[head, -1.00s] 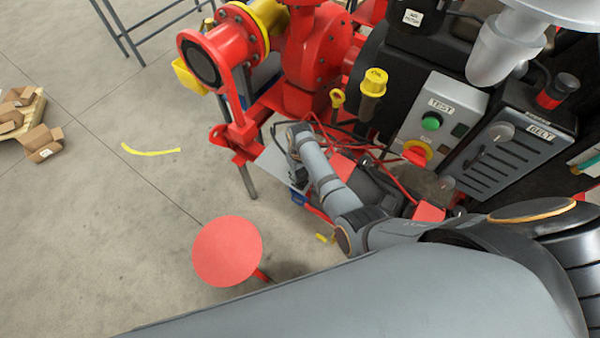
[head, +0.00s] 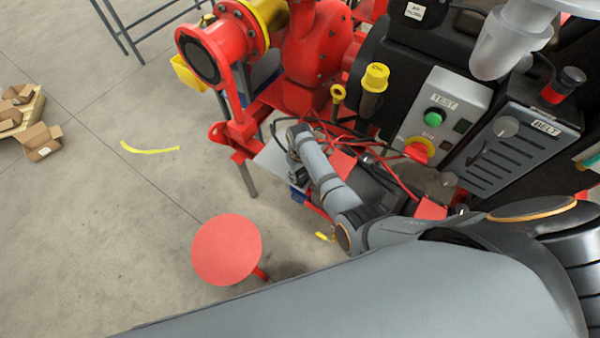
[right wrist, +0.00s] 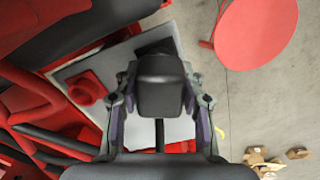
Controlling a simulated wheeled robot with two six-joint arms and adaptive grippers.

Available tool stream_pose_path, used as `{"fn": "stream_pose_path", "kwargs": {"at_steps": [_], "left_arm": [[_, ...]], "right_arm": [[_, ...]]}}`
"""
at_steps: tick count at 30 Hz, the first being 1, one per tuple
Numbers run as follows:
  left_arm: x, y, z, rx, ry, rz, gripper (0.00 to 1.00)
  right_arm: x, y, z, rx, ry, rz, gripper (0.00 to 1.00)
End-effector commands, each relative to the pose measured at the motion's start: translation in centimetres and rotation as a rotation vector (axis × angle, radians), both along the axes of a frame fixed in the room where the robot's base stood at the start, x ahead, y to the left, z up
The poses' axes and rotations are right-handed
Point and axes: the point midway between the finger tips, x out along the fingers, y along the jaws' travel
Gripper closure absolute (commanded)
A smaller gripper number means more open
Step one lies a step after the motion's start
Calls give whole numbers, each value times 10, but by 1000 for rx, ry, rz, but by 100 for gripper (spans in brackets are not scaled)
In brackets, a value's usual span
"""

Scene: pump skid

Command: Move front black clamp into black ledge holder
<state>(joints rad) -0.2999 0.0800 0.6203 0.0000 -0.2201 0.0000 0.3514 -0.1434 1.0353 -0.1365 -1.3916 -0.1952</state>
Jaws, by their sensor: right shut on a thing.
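My right gripper (head: 296,172) is low beside a light grey plate (head: 270,166) at the front of the red skid. In the right wrist view, the right gripper (right wrist: 160,100) has its fingers closed in on a black block-shaped thing (right wrist: 160,84), which looks like the black clamp. The clamp is over the grey plate (right wrist: 97,66) in that view; whether it touches the plate cannot be told. A dark patch (right wrist: 155,46) lies just beyond the clamp, and I cannot tell if it is the black ledge holder. My left gripper is not in view.
Red cables (head: 385,168) run close to the right of my right arm. A control box (head: 440,115) with a green button and a red knob stands at right. A round red stool (head: 227,250) is on the floor. Open floor lies to the left.

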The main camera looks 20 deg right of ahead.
Motion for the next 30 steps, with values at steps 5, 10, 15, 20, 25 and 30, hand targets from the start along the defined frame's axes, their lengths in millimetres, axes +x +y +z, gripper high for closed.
{"fn": "stream_pose_path", "kwargs": {"at_steps": [5, 10, 15, 20, 25, 30], "left_arm": [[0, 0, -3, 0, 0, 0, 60], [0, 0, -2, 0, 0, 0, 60], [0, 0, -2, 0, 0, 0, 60], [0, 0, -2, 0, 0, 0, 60], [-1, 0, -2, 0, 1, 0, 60], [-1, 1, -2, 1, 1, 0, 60]], "right_arm": [[0, 0, -5, 0, 0, 0, 100], [-1, 0, -4, 0, 1, 0, 100], [-1, 0, -4, 0, 1, 0, 41], [0, 0, -4, 0, 0, 0, 33], [0, 0, -4, 0, 0, 0, 33], [1, 0, 11, 1, -3, 0, 33]]}}
